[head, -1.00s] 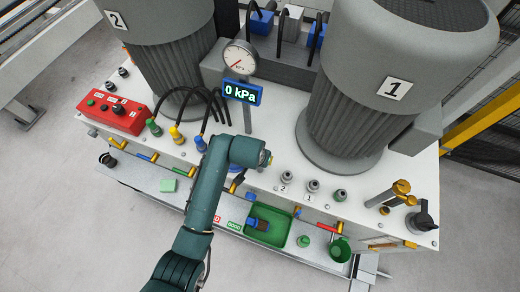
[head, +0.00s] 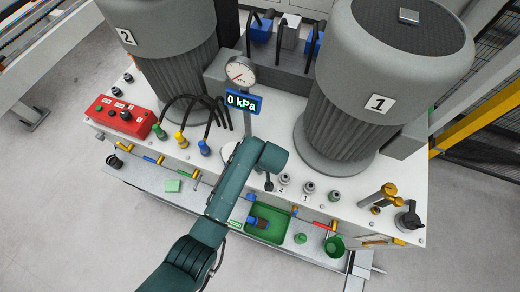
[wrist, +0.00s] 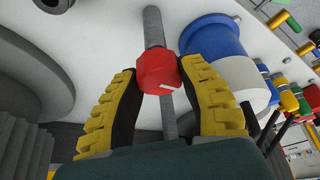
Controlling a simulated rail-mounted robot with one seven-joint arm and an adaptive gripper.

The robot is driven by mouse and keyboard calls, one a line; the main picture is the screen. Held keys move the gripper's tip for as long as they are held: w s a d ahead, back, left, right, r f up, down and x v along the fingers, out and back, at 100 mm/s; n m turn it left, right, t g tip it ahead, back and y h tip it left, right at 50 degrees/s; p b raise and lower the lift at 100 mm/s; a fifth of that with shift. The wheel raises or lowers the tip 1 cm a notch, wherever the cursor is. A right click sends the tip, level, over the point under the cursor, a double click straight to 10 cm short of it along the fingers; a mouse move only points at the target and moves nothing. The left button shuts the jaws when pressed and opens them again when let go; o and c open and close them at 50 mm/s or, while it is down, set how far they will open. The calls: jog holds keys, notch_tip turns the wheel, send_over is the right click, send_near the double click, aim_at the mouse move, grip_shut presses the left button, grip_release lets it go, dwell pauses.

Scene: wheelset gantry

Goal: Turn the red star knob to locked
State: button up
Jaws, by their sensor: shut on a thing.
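The red star knob (wrist: 157,73) is in the middle of the wrist view, on a grey rod. A short white mark shows on its near face. My gripper (wrist: 156,71) has its yellow-padded fingers on either side of the knob and is shut on it. In the head view my arm covers the knob and the fingers, so neither shows clearly there.
A blue and white cylinder (wrist: 222,55) stands close to the right finger in the wrist view. In the head view, the gauge (head: 240,71) and the 0 kPa display (head: 242,102) stand behind my arm. Motor 1 (head: 355,120) is at the right, and a green tray (head: 284,218) is in front.

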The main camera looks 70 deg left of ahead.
jog(key=shift+s+d+f, duration=0.1)
jog(key=shift+f, duration=0.15)
jog(key=o, duration=1.2)
jog(key=shift+r, duration=0.15)
jog(key=shift+r, duration=0.3)
jog(key=v, duration=1.1)
jog(key=shift+r, duration=0.2)
jog(key=shift+w+d, duration=0.15)
jog(key=shift+w, duration=0.1)
